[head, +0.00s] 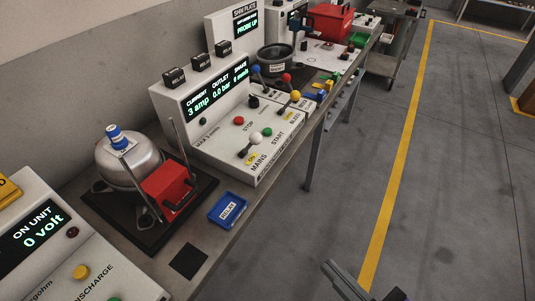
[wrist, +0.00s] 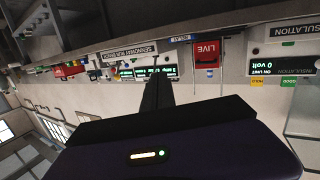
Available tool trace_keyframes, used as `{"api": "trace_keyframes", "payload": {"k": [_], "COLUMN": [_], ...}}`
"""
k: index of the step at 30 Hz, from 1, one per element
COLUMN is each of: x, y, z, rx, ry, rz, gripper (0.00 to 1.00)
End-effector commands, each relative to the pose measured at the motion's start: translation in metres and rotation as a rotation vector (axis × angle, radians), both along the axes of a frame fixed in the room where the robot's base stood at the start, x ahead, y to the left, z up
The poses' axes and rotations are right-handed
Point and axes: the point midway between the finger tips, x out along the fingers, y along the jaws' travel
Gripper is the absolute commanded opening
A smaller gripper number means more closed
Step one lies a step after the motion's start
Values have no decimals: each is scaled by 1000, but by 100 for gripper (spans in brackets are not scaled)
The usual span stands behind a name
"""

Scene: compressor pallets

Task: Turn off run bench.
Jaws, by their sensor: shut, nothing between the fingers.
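The run bench (head: 210,140) is a white sloped console on the long bench. Its display (head: 205,100) reads CURRENT 3 amp and OUTLET 0.0 bar; a third reading is too small to tell. On its panel are a red STOP button (head: 239,121), a green START button (head: 267,132) and a MAINS lever with a white knob (head: 256,138), beside a yellow ON label (head: 251,160). In the wrist view, upside down, the display (wrist: 150,72) shows partly behind my gripper (wrist: 158,78), which is shut and empty, apart from the console.
A compressor (head: 130,163) with a red box (head: 168,190) stands left of the console. A blue tray (head: 228,210) lies in front. Levers with blue, red and yellow knobs (head: 295,96) stand to its right. An insulation unit (head: 60,250) is nearest. The floor (head: 450,180) at right is clear.

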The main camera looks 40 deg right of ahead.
Motion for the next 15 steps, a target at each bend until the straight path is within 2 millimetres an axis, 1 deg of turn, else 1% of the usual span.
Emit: {"api": "trace_keyframes", "payload": {"k": [1, 5, 11, 15], "x": [14, 42, 81, 104], "y": [-10, -35, -72, -95], "z": [-7, -10, -6, -1], "rx": [-44, -184, -449, -664], "ry": [-45, -142, -285, -371], "rz": [-18, -53, -104, -135], "gripper": [0, 0, 0, 0]}}
